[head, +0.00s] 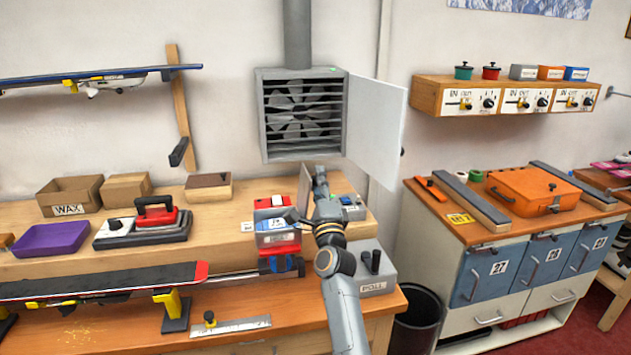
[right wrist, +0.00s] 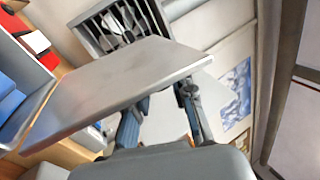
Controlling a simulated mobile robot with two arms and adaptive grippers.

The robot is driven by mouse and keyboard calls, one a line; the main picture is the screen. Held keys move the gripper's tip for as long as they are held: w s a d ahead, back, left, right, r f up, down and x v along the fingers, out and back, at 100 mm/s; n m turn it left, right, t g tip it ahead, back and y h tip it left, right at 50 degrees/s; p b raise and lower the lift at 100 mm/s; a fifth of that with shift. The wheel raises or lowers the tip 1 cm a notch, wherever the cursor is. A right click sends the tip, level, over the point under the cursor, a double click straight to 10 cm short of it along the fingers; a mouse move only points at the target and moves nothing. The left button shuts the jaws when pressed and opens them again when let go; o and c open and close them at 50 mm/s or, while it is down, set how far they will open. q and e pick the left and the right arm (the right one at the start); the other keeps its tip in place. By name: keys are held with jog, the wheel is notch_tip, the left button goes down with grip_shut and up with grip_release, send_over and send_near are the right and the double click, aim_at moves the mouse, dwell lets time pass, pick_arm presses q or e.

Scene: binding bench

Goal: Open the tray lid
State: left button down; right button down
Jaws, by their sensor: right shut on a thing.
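The tray lid (right wrist: 105,85) is a flat grey panel that fills much of the right wrist view. In the head view a narrow part of it (head: 304,188) stands steeply raised at the back of the bench. My right gripper (head: 319,172) is shut on the lid's edge; its fingers also show in the right wrist view (right wrist: 160,100). A blue-grey tray (right wrist: 36,99) with blue things in it is at the left of that view. In the head view my arm hides part of the lid and what lies behind it. My left gripper is not in view.
A grey vent box (head: 303,112) with an open door (head: 376,128) hangs on the wall above the gripper. A waxing iron (head: 157,214) and wooden boxes stand at left. A dark bin (head: 417,320) is below.

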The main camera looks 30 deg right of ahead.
jog(key=shift+f, duration=0.3)
jog(key=c, duration=1.2)
grip_release()
jog(key=shift+o, duration=0.5)
jog(key=shift+r, duration=0.15)
jog(key=v, duration=1.2)
